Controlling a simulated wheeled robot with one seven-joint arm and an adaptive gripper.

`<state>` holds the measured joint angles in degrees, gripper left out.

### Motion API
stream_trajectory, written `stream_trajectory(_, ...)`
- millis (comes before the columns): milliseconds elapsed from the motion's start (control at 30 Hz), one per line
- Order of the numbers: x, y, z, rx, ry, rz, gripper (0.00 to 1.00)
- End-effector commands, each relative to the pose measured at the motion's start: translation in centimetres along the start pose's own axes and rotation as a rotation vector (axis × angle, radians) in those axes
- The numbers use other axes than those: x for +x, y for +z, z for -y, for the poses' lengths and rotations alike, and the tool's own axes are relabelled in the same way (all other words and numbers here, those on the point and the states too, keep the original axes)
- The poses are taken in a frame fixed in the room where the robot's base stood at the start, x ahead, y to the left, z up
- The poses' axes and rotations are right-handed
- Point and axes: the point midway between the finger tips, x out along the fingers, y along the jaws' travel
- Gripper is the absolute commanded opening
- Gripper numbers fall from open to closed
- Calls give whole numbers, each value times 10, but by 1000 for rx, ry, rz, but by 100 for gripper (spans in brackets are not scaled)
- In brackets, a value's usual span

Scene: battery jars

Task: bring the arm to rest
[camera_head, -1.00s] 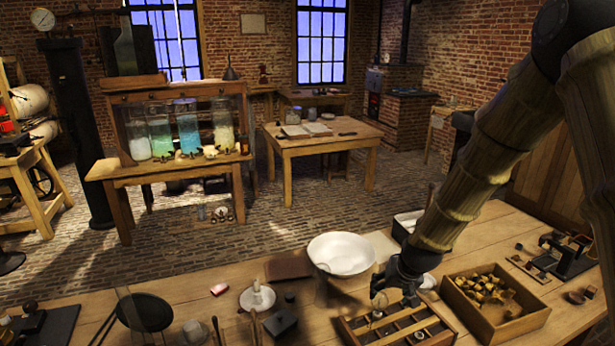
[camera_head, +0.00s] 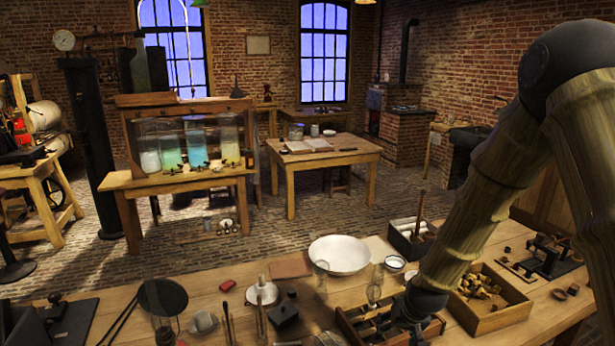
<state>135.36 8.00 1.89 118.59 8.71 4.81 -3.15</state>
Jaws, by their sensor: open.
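My arm comes in from the right side of the picture and reaches down to the bench. My gripper (camera_head: 402,318) is at its lower end, low over the divided wooden tray (camera_head: 345,324). The dark wrist hides much of the fingers and part of the tray. The gripper is open, and I see nothing held in it. A clear glass piece (camera_head: 375,283) stands just left of the wrist, apart from the arm as far as I can tell.
A white basin (camera_head: 341,254) lies behind the tray. A wooden box of small brass-coloured parts (camera_head: 496,318) stands right of my wrist. Glassware, a candle holder (camera_head: 262,293) and a black round pan (camera_head: 163,296) crowd the left. Coloured jars (camera_head: 194,147) stand on a far table.

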Motion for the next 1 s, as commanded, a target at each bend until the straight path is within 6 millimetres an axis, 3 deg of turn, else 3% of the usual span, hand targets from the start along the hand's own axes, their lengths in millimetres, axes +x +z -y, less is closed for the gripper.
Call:
stream_trajectory(267,41,62,-16,-19,31,50,70)
stream_trajectory(367,60,96,-25,-30,46,77,70)
stream_trajectory(500,88,162,-40,-50,70,127,70)
stream_trajectory(700,115,262,-63,-82,98,201,70)
stream_trajectory(1000,124,404,-90,-132,114,312,70)
